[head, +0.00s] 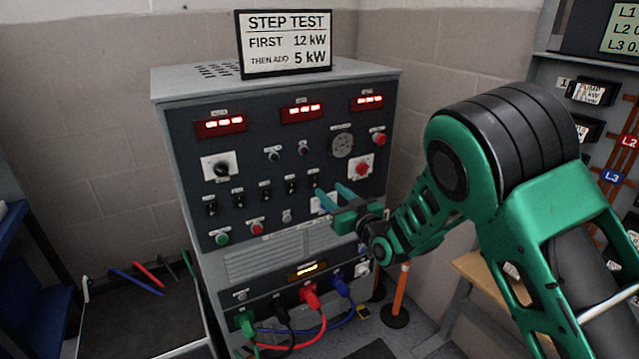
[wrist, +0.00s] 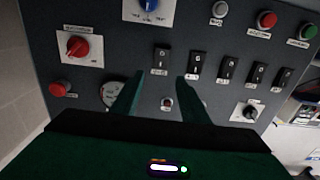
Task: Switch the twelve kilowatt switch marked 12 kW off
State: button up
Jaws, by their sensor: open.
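The grey load-bank cabinet (head: 290,150) carries a row of black rocker switches across its middle. The rightmost switch (head: 315,180) is the leftmost one (wrist: 161,60) in the wrist view, where the panel appears turned over. Its neighbour (head: 290,184) also shows in the wrist view (wrist: 196,66). The labels are too small to read, so I cannot tell which is marked 12 kW. My gripper (head: 331,190) is open and empty before the panel's right part. In the wrist view its fingers (wrist: 158,88) straddle the line of the rightmost switch; contact cannot be told.
A red rotary knob (head: 361,167), a black rotary knob (head: 221,168) and several push buttons surround the switches. A blue knob (wrist: 149,4) is close by. A STEP TEST sign (head: 284,43) stands on top. Coloured cables (head: 322,325) plug in below. An orange post (head: 400,290) stands right.

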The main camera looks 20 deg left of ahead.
aim_at(315, 177)
jog(key=x, duration=0.8)
jog(key=shift+w, duration=0.1)
jog(key=shift+c, duration=0.6)
